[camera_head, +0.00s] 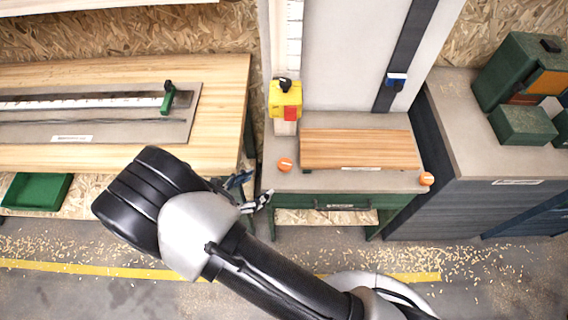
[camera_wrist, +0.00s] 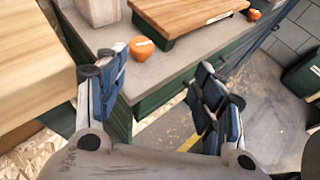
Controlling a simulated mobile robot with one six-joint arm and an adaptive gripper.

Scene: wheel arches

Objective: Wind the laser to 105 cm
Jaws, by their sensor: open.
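A yellow box (camera_head: 285,98) with a black knob on top and a red patch sits low on a pale upright scale (camera_head: 288,35). I take it as the likely laser carriage, but cannot be sure. The scale's figures are too small to read. A blue and white slider (camera_head: 396,80) is on a dark upright rail to the right. My gripper (camera_head: 252,190) is open and empty, in front of the bench's left corner, below and left of the yellow box. In the wrist view my gripper (camera_wrist: 158,75) shows both fingers spread, with the bench edge beyond them.
The grey bench (camera_head: 375,180) bears a wooden board (camera_head: 360,149) and two orange knobs, left (camera_head: 285,164) and right (camera_head: 426,179). A wooden table (camera_head: 225,95) with a ruled rail stands left. A grey cabinet (camera_head: 470,130) with green boxes stands right. The floor in front is open, strewn with shavings.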

